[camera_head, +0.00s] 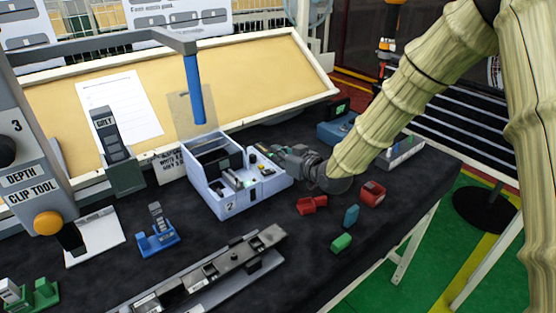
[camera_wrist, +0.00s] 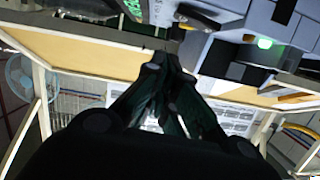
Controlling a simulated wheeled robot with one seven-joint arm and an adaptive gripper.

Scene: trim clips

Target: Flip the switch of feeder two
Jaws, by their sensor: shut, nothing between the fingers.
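Feeder two (camera_head: 230,206), a pale blue-white box marked 2, stands on the dark table in the middle of the head view. A lit green lamp (camera_head: 249,183) shows on it; the lamp also glows in the wrist view (camera_wrist: 264,43). Small yellow and black parts sit in its right section; I cannot tell which one is the switch. My gripper (camera_head: 277,154) is at the feeder's back right side, close to those parts. In the wrist view my gripper's dark fingers (camera_wrist: 174,60) are together and empty, with the feeder beyond them. Contact cannot be made out.
A blue post (camera_head: 194,90) hangs above the feeder. A blue clip stand (camera_head: 157,233) and a metal rail (camera_head: 210,275) lie in front. A slanted board (camera_head: 250,80) stands behind.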

